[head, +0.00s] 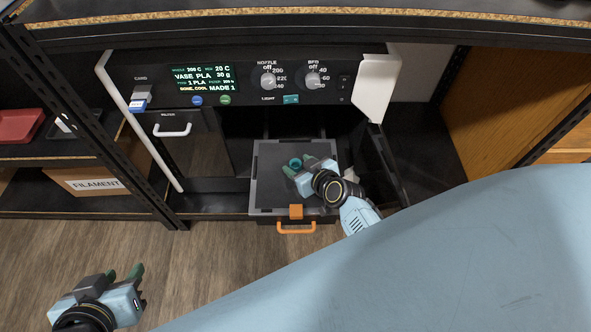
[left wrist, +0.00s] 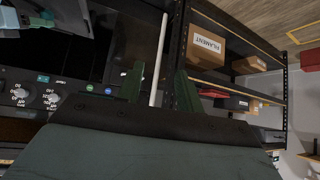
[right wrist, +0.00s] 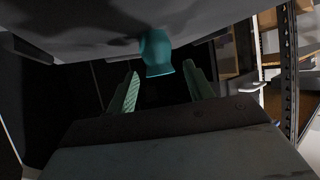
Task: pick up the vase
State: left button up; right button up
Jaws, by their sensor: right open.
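The vase (head: 296,163) is small and teal. It stands on the grey print plate (head: 265,190) of the printer. In the right wrist view, where the plate lies at the top, the vase (right wrist: 157,52) shows its flared rim downward, ahead of and roughly between the fingertips. My right gripper (head: 299,165) is open over the plate at the vase; in its wrist view (right wrist: 162,76) the fingers are apart, with no visible contact. My left gripper (head: 124,272) is open and empty, low at the left over the floor, away from the printer.
The printer's control panel (head: 250,78) is above the plate, with a white flap (head: 376,88) at its right. An orange handle (head: 296,228) is at the plate's front. A filament box (head: 95,182) and red bin (head: 20,125) sit on left shelves. A dark rack post (head: 95,135) stands between.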

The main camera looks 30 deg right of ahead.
jog(key=shift+b+x, duration=0.4)
jog(key=shift+x, duration=0.55)
jog(key=shift+w+f, duration=0.15)
jog(key=shift+w, duration=0.05)
pick_arm(q)
jog(key=w+r+t, duration=0.1)
jog(key=w+d+r+t, duration=0.1)
jog(key=w+r+t+h, duration=0.1)
jog(key=shift+w+d+r, duration=0.2)
jog(key=shift+d+r, duration=0.1)
jog(key=shift+d, duration=0.1)
pick_arm(e)
jog(key=shift+c, duration=0.2)
jog(key=c, duration=0.9)
